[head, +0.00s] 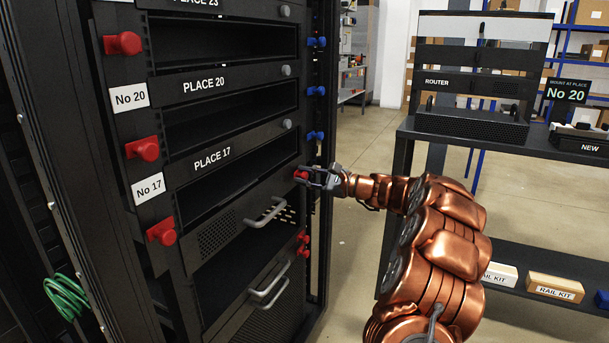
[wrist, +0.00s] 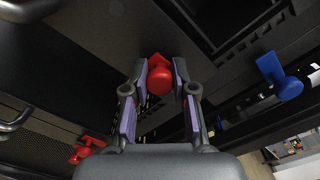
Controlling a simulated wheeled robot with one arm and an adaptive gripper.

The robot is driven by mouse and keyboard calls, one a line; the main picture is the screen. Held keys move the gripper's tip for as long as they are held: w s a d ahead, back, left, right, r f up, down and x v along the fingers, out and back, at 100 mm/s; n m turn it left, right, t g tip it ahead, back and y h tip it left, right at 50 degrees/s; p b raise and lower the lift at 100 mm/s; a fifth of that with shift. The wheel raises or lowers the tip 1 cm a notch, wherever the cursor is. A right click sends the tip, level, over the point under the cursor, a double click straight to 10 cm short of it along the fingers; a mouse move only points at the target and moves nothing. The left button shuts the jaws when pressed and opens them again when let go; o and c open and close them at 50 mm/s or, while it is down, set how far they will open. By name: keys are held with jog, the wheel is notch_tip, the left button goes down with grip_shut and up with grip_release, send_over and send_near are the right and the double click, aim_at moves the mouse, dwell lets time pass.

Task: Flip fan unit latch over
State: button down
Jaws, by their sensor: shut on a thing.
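My gripper (head: 321,179) is at the right edge of the black rack, just below the PLACE 17 slot. Its fingers are shut on a red latch (head: 301,174) beside the fan unit (head: 216,236), a black panel with a perforated grille and a metal handle. In the wrist view the red latch (wrist: 160,80) sits between the two fingertips, its round knob facing the camera. The latch's base is partly hidden by the fingers. Another red latch (wrist: 87,149) shows at the lower left of the wrist view, apart from my gripper.
Blue latches (head: 316,90) line the rack's right edge above my gripper. Large red knobs (head: 145,149) line the left post. A lower drawer with a handle (head: 270,287) sits below. A shelf table (head: 490,140) with a router stands at right. Open floor lies between.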

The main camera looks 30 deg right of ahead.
jog(key=shift+w+d+r+p, duration=0.3)
jog(key=shift+d+p, duration=0.2)
jog(key=shift+p, duration=0.2)
jog(key=shift+d+f, duration=0.2)
jog(key=shift+f, duration=0.05)
jog(key=c, duration=0.9)
grip_release()
jog(key=shift+d, duration=0.1)
jog(key=shift+f, duration=0.1)
jog(key=v, duration=1.2)
